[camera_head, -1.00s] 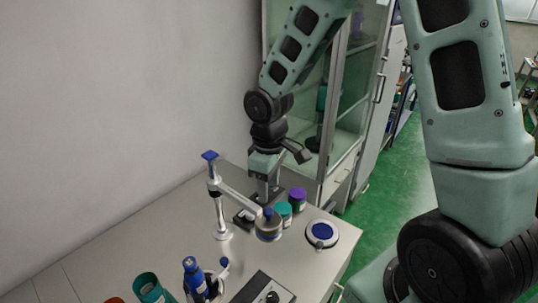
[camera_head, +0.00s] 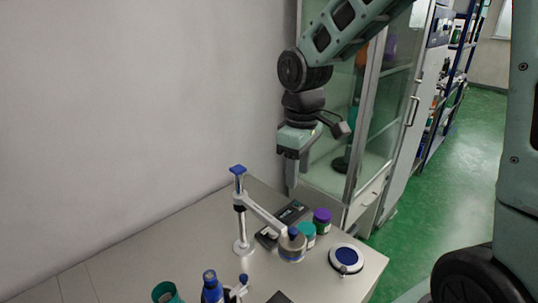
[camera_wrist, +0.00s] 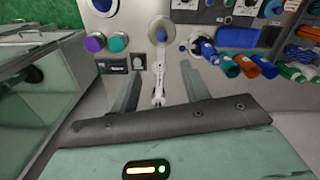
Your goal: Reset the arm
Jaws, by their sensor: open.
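My gripper (camera_head: 291,178) hangs above the back of the table, clear of it, with its fingers pointing down. In the wrist view my gripper (camera_wrist: 161,72) has its two fingers apart, with nothing held between them. A small black device (camera_head: 279,224) lies on the table below my gripper; it is apart from the fingers. My arm reaches in from the upper right of the head view.
A post stand (camera_head: 241,215) with a side arm stands left of the device. A teal-lidded jar (camera_head: 306,231), a purple-lidded jar (camera_head: 322,217) and a blue-topped round plate (camera_head: 346,256) stand right. A glass cabinet (camera_head: 345,110) is close behind my gripper; bottles are in front.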

